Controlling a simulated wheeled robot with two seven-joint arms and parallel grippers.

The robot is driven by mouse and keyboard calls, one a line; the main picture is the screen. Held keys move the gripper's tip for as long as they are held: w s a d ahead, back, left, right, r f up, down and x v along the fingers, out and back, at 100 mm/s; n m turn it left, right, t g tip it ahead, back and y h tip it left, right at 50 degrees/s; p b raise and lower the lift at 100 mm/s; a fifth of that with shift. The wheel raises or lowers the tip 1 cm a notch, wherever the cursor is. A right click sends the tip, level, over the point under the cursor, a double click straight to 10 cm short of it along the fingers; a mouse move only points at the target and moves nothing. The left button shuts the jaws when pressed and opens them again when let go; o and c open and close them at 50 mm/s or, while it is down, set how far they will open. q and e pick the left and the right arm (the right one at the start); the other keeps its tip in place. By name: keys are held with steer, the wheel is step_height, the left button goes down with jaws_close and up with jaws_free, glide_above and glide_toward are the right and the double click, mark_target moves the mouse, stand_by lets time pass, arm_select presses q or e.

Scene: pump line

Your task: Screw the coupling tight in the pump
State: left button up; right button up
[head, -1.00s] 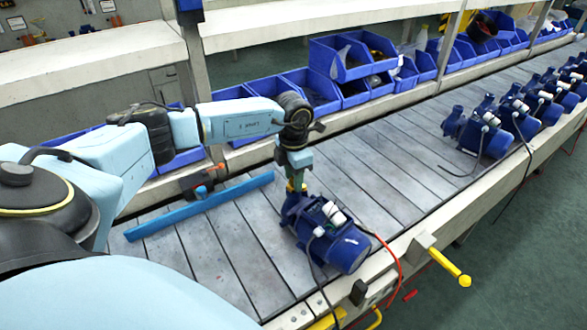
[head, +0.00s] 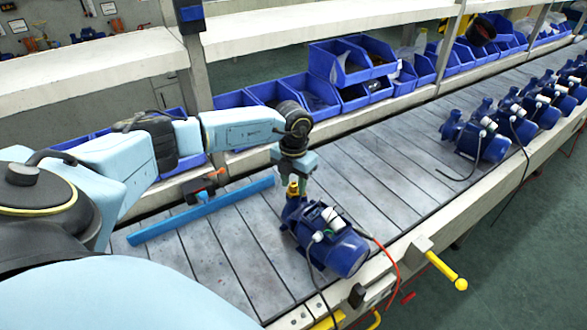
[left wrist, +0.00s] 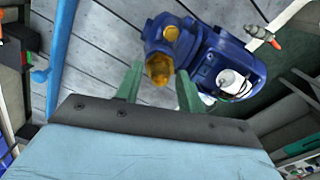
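The blue pump (head: 334,247) lies on the conveyor; it also shows in the left wrist view (left wrist: 220,62). The brass coupling (head: 293,188) stands upright at the pump's port end. In the left wrist view the coupling (left wrist: 158,68) shows just beyond the fingertips, roughly between them. My left gripper (head: 299,183) is directly above the port end, pointing down. In the left wrist view its two green fingers (left wrist: 158,84) are spread with a gap between them and hold nothing. How deep the coupling sits in the port cannot be told. My right gripper is out of view.
A long blue bar (head: 200,211) lies on the conveyor left of the pump, with a dark and orange item (head: 203,188) behind it. More blue pumps (head: 482,140) stand farther along the belt. Blue bins (head: 262,92) line the back.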

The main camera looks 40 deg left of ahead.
arm_select(q)
steer(key=shift+n, duration=0.6)
steer(key=shift+r+n+p, duration=0.15)
steer(key=shift+n+p, duration=0.5)
steer(key=shift+n, duration=0.15)
steer(key=shift+n+p, duration=0.3)
steer(key=shift+n, duration=0.6)
